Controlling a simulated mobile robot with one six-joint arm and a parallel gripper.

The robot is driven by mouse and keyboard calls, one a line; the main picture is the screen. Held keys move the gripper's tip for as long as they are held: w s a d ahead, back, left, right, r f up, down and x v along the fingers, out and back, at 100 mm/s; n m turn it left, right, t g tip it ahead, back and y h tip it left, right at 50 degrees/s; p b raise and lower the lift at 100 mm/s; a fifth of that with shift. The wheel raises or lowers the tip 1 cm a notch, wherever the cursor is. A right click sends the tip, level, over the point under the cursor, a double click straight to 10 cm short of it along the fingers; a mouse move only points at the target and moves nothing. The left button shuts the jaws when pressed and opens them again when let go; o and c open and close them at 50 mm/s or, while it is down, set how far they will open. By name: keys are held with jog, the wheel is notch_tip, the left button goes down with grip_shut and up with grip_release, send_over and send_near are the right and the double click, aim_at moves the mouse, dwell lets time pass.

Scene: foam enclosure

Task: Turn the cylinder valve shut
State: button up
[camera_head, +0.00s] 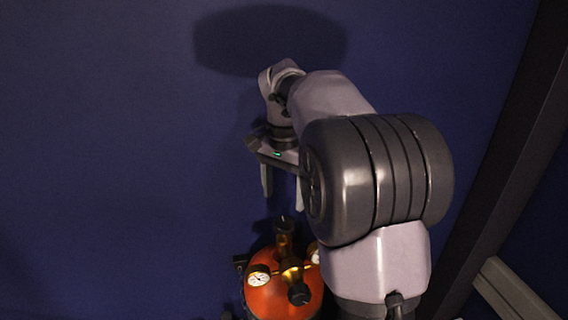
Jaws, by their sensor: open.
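An orange-red gas cylinder (271,299) stands at the bottom centre, its lower part cut off by the picture edge. A brass valve (284,244) rises from its top with a short dark stem. A brass regulator with a white round gauge (259,278) and a black knob (299,293) is on it. A second gauge is partly hidden by my arm. My gripper (283,200) is open and empty, its two fingers pointing down, in the picture just above the valve and apart from it.
A plain dark blue surface (110,160) fills the left and back, with no objects on it. A dark slanted beam (505,150) runs along the right side, and a grey bar (515,290) lies at the lower right. The left side is free.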

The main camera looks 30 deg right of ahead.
notch_tip(320, 180, up, 10)
jog(key=p, duration=0.2)
jog(key=s+a+n+t, duration=0.4)
jog(key=s+a+n, duration=0.2)
jog(key=s+a, duration=0.6)
jog(key=s+a+f+n+t+y, duration=0.25)
jog(key=s+a+f, duration=0.25)
jog(key=s, duration=0.3)
jog(key=s+f+b, duration=0.3)
jog(key=f+b, duration=3.6)
jog(key=f, duration=0.5)
jog(key=shift+s+a+g, duration=0.15)
jog(key=shift+a+g, duration=0.05)
jog(key=shift+g, duration=0.15)
jog(key=shift+f+m+h, duration=0.1)
jog(key=shift+m+h, duration=0.15)
